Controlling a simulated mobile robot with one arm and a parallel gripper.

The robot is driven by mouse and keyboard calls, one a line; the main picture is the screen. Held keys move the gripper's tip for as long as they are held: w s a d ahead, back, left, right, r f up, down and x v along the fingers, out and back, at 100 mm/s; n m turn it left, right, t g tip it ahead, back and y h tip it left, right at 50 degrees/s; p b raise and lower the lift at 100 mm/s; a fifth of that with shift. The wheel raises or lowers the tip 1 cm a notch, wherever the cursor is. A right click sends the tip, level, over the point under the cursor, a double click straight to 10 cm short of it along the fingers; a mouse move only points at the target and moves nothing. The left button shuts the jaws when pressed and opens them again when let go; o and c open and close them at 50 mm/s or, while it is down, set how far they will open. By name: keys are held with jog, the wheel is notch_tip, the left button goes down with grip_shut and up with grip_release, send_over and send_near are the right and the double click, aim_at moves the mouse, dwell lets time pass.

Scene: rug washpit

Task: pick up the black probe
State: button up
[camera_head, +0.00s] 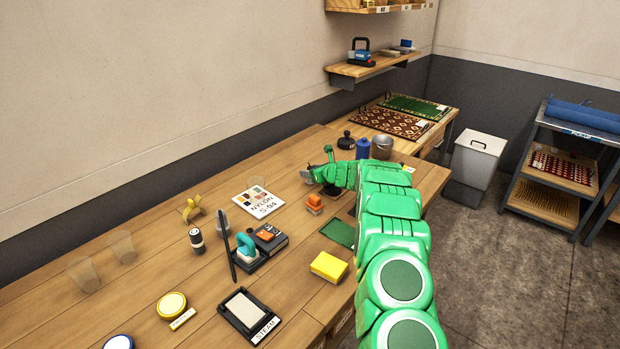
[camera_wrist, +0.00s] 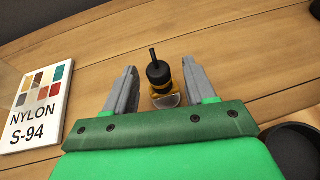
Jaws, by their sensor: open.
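In the wrist view, a small upright object with a round black body, a thin black rod on top and a yellow lower part, which looks like the black probe (camera_wrist: 158,74), stands on the wooden bench between my fingers. My gripper (camera_wrist: 160,68) is open around it, one grey finger on each side, with gaps showing. Its foot is partly hidden by my palm. In the head view my gripper (camera_head: 317,167) is low over the back of the bench, and the probe is hidden or too small to tell there.
A NYLON S-94 swatch card (camera_wrist: 35,108) lies left of my gripper; a dark round dish (camera_wrist: 295,150) is at right.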

jog(key=shift+x, duration=1.4)
jog(key=shift+f, duration=0.15)
grip_shut()
